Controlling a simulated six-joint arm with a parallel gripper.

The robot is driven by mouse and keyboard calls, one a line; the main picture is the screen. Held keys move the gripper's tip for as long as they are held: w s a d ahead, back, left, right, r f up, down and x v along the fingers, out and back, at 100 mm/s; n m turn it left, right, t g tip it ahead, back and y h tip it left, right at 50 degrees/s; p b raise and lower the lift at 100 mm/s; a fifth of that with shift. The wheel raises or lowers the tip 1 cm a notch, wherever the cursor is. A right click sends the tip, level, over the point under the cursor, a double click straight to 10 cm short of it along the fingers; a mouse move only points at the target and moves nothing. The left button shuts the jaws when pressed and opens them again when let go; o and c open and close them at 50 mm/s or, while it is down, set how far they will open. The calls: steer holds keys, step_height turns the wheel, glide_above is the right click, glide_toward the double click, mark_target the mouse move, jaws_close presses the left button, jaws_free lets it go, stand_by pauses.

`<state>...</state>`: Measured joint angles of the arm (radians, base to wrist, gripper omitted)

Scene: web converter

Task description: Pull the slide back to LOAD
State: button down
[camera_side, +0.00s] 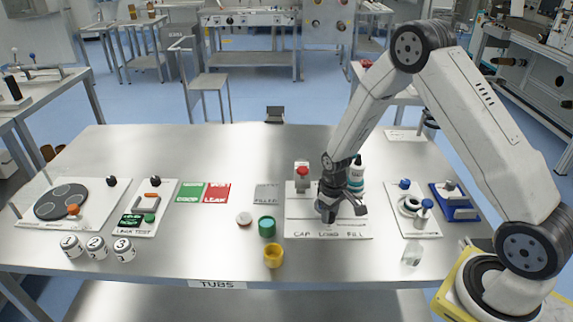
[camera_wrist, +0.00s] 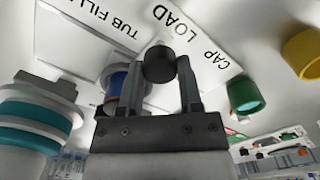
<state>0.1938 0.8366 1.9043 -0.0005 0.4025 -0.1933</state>
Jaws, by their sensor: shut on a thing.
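The white filling station (camera_side: 300,228) lies right of the table's middle, marked CAP, LOAD and FILL along its front edge. My gripper (camera_side: 340,206) is low over it. In the wrist view my gripper (camera_wrist: 158,82) is shut on a round black knob (camera_wrist: 159,64), which sits between its fingertips close to the LOAD lettering. The knob looks like the slide's handle. In the side view my gripper hides the knob and most of the slide, so I cannot tell the slide's exact position along the station.
A bottle (camera_side: 357,170) and a red-topped post (camera_side: 302,172) stand behind the station. A green tub (camera_side: 267,228), a yellow tub (camera_side: 274,258) and a white lid (camera_side: 244,219) lie to its left. Numbered tubs (camera_side: 97,248) stand front left. Other fixtures (camera_side: 411,212) stand right.

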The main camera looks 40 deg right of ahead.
steer(key=shift+w, duration=0.1)
steer(key=shift+c, duration=1.3)
jaws_free()
steer(key=shift+r, duration=0.15)
steer(key=shift+r, duration=3.8)
